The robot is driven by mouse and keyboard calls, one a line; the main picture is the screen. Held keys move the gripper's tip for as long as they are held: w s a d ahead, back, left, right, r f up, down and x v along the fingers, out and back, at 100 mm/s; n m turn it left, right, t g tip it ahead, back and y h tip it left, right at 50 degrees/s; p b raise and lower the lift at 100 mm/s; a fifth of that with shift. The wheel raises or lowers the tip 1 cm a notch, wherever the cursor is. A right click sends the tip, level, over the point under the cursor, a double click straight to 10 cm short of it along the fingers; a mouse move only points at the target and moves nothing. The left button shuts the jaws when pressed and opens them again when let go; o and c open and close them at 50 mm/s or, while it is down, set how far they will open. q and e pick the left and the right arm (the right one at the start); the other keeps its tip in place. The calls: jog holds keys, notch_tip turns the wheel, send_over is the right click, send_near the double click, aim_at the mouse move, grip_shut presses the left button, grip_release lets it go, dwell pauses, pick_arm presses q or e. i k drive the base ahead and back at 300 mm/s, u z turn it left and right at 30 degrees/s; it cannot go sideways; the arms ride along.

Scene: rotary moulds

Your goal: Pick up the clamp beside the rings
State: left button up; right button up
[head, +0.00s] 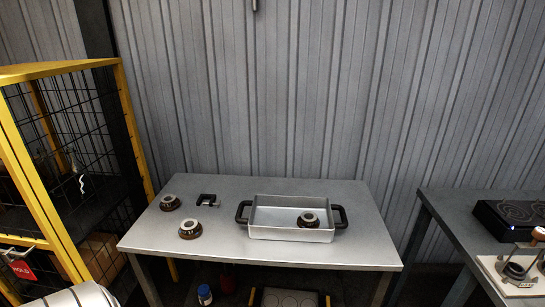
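The clamp (207,200) is a small black bracket-shaped piece lying on the grey table (270,261), towards its back left. Two rings, brown with pale tops, lie near it. One ring (170,203) is to the left of the clamp, and the other ring (189,230) is in front of it and slightly left. A third similar ring (308,219) sits inside a silver tray (290,235) with black side handles. The clamp stands apart from the rings and the tray.
A yellow-framed mesh cage (22,165) stands at the left. A second table (448,220) at the right holds a black device (510,218) and a white-based fixture (515,272). Bottles (205,294) are below the main table. Its front is clear.

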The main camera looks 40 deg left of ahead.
aim_at(212, 196)
jog(key=u, duration=1.75)
jog(key=k, duration=1.25)
jog(key=z, duration=0.95)
jog(key=i, duration=0.65)
jog(key=z, duration=0.65)
jog(key=i, duration=0.8)
jog(key=u, duration=1.05)
jog(key=i, duration=0.5)
jog(key=u, duration=0.55)
